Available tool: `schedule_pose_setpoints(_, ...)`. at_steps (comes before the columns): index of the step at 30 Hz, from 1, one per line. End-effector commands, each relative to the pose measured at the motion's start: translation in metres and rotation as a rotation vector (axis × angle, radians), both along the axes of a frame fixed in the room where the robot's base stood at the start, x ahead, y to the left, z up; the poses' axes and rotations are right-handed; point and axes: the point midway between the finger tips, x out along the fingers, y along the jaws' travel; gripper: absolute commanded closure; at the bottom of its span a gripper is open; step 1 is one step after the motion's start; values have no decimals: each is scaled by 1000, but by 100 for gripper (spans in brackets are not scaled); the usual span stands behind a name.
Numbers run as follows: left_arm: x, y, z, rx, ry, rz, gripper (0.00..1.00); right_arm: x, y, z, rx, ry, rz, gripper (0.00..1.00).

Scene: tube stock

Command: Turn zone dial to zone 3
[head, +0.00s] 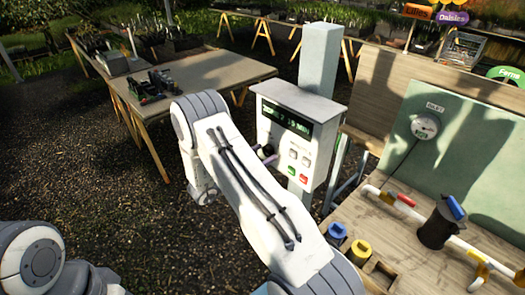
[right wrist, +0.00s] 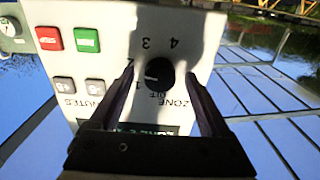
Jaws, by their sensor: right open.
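The zone dial (right wrist: 161,73) is a round black knob on a white control box (head: 318,150). In the right wrist view the panel appears upside down, with OFF and numbers 1 to 4 around the dial. A short pale mark on the dial points left, towards the 1 side; its exact setting is hard to tell. My right gripper (right wrist: 159,80) is open, its dark fingers on either side of the dial with gaps showing. In the head view my right gripper (head: 266,155) is mostly hidden by my arm, beside the box's left face. My left gripper is out of view.
The box's display (head: 286,121) is lit green but hard to read. Green (right wrist: 87,40) and red (right wrist: 49,38) buttons and grey buttons share the panel. A grey post (head: 318,62) rises behind the box. A wooden bench with pipes (head: 395,265) stands at right.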

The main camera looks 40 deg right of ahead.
Motion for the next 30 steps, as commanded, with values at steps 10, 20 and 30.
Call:
schedule_pose_setpoints(10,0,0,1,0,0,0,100,0,-3,0,0,-1,0,34)
schedule_pose_setpoints(20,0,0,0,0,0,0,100,0,-3,-1,0,-5,0,100)
schedule_pose_setpoints(30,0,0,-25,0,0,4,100,1,-2,-5,10,-131,-1,100)
